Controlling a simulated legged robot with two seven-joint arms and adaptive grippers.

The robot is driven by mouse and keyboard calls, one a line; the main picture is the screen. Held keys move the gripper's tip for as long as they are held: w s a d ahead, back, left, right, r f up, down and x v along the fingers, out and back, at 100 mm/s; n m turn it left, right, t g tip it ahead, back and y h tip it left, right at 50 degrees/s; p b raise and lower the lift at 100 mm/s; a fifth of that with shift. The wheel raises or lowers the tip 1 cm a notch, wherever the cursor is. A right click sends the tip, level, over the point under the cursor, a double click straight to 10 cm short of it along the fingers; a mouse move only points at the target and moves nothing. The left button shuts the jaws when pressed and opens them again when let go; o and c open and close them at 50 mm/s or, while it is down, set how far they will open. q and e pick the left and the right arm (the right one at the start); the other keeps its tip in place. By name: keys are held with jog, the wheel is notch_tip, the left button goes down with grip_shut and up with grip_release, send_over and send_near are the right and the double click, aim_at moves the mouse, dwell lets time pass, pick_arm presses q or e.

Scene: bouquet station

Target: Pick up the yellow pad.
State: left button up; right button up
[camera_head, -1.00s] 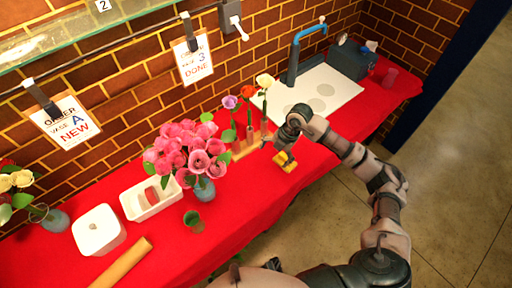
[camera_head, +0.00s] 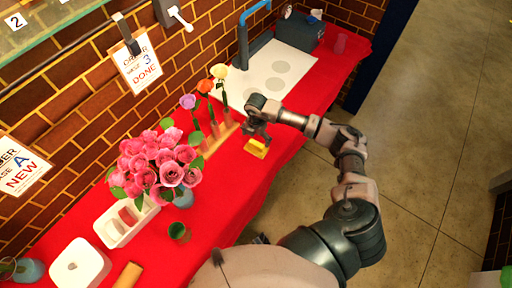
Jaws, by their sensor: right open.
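The yellow pad (camera_head: 257,149) lies on the red-covered table, in front of the wooden stand with single flowers. My right gripper (camera_head: 257,136) is directly above the pad, pointing down, with its jaws open. The small gap between the fingers and the pad is hard to judge. My left gripper is not in view.
A wooden stand (camera_head: 215,141) with several single flowers is just left of the gripper. A white board (camera_head: 262,80) and blue tap (camera_head: 243,40) are behind.

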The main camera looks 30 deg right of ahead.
aim_at(256, 144)
notch_tip(256, 144, down, 5)
jog(key=shift+d, duration=0.1)
jog(key=shift+d+f, duration=0.25)
jog(key=shift+d, duration=0.1)
jog(key=shift+a+r, duration=0.15)
jog(key=shift+a, duration=0.3)
jog(key=c, duration=1.2)
